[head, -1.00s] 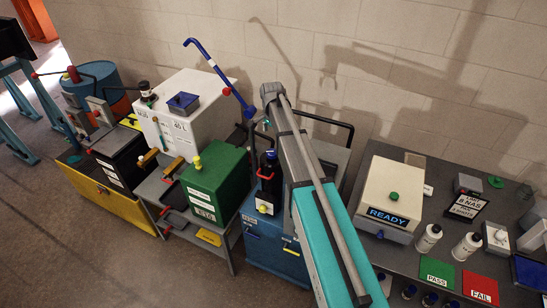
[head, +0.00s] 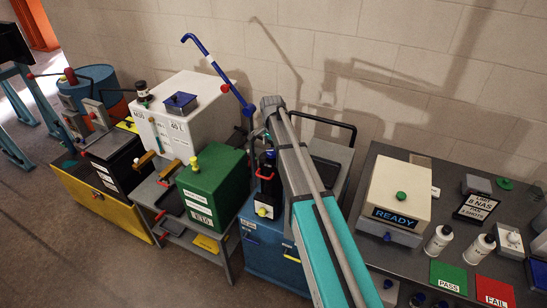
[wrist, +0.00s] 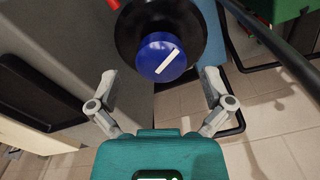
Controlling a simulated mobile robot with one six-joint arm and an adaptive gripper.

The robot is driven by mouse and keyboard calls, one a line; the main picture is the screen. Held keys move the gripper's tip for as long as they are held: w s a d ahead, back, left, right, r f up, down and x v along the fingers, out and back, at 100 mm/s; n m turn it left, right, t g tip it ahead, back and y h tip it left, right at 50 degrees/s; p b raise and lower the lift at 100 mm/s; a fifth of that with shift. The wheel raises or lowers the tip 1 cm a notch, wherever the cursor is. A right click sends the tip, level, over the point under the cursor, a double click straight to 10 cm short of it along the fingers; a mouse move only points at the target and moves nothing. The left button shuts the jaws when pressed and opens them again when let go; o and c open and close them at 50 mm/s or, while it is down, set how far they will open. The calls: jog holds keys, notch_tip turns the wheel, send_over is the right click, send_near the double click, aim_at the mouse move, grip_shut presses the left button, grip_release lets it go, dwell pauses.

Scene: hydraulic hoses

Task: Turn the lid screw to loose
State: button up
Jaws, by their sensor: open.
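A blue round screw knob (wrist: 162,57) with a white stripe sits on a black round lid (wrist: 128,38) in the wrist view. The stripe runs diagonally, up to the right. My gripper (wrist: 160,86) is open and empty, with one finger on each side just below the knob in the picture, apart from it. In the head view the dark canister (head: 267,180) with a red handle stands on the blue cart (head: 262,250). My arm covers part of it and most of my gripper there.
A black bar handle (head: 330,121) rises from the cart at the wall side. A green tank (head: 213,185) stands close on the left. A bench with a cream READY box (head: 396,190) is on the right. A grey surface with a dark panel (wrist: 35,85) fills the wrist view's left.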

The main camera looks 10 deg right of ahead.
jog(key=shift+f+b, duration=1.1)
jog(key=shift+f, duration=0.3)
jog(key=c, duration=1.1)
jog(key=shift+c, duration=0.2)
jog(key=shift+s+n, duration=0.1)
jog(key=shift+n, duration=0.2)
jog(key=o, duration=1.1)
jog(key=shift+o, duration=0.2)
jog(key=shift+r, duration=0.1)
